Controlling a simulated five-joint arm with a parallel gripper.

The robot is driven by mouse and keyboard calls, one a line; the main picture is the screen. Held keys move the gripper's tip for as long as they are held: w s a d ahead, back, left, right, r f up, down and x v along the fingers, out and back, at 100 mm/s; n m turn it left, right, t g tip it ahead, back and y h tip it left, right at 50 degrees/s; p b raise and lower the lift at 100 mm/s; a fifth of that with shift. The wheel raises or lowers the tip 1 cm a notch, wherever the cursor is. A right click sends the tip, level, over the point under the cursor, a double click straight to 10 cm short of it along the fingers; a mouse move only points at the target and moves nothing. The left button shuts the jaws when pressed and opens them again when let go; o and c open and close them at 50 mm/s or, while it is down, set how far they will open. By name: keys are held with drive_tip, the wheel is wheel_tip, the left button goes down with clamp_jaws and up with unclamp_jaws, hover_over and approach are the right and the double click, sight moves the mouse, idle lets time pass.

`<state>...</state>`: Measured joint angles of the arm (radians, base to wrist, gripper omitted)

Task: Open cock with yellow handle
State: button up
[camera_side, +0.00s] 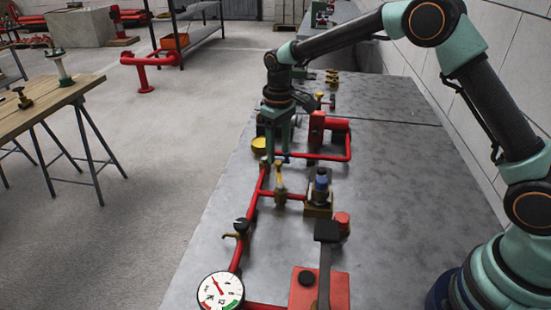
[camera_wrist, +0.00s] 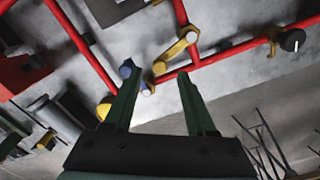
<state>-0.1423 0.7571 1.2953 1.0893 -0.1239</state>
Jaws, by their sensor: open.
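The cock with the yellow handle (camera_side: 279,174) sits on the red pipework in the middle of the table. In the wrist view its yellow handle (camera_wrist: 176,50) lies slantwise, its lower end near the gap between my fingertips. My gripper (camera_side: 275,155) points down just behind the cock in the side view. In the wrist view my gripper (camera_wrist: 157,72) is open, with one dark green finger on each side of the handle's lower end. Nothing is held between the fingers. I cannot tell whether a finger touches the handle.
A blue-tipped part (camera_wrist: 125,71) shows beside my left finger. A cock with a black knob (camera_side: 241,226) and a pressure gauge (camera_side: 220,291) stand nearer the camera. A yellow round part (camera_side: 259,145) is left of my gripper. The table's right side (camera_side: 400,200) is clear.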

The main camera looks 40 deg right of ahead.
sight(279, 175)
drive_tip(key=shift+f, duration=1.4)
drive_tip(key=shift+c, duration=0.3)
clamp_jaws()
